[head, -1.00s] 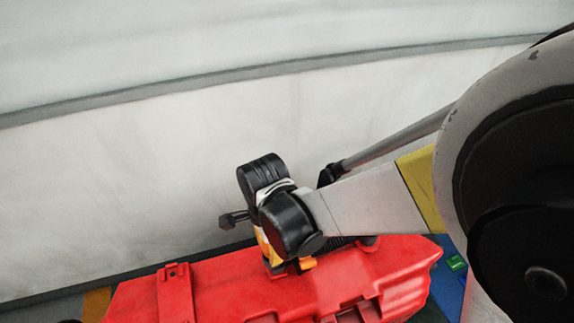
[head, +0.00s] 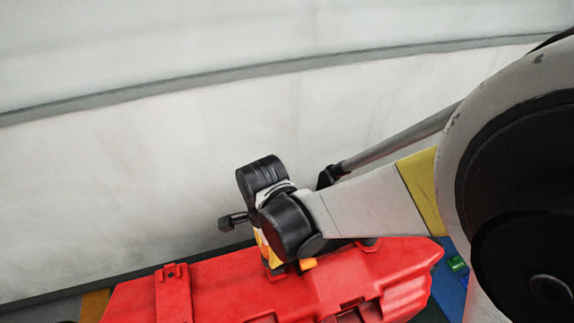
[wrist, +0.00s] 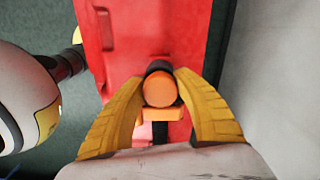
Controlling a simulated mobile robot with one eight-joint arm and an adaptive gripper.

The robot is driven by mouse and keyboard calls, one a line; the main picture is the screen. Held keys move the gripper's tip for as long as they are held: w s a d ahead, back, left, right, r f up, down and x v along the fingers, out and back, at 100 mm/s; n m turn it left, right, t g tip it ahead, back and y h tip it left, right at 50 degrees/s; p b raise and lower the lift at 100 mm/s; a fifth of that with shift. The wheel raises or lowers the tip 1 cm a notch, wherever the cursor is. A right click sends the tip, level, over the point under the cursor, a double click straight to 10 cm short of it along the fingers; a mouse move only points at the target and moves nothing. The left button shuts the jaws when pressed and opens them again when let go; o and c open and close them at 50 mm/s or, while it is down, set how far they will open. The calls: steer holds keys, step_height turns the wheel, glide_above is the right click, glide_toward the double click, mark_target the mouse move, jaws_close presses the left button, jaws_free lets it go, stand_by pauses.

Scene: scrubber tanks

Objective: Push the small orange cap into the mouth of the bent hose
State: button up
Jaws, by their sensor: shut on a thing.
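The small orange cap (wrist: 159,89) shows as a round orange face between the two yellow fingers of my gripper (wrist: 161,77) in the wrist view. The fingers are closed in on its sides. A black rounded part, likely the bent hose (wrist: 158,67), shows just beyond the cap. Whether the cap sits inside the mouth or only against it, I cannot tell. In the head view my gripper (head: 268,255) points down at the red case, and my wrist hides the cap and most of the hose.
A long red case (head: 230,290) lies under my gripper. An orange block (wrist: 162,114) sits beside the cap; an orange piece (head: 308,264) also shows at the case in the head view. A pale wall (head: 150,190) stands close behind.

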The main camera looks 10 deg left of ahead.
steer(key=shift+f, duration=0.2)
steer(key=shift+c, duration=0.5)
steer(key=o, duration=1.6)
steer(key=shift+o, duration=0.2)
steer(key=shift+r, duration=0.1)
steer(key=shift+r+p, duration=1.9)
steer(key=shift+r, duration=0.85)
jaws_close()
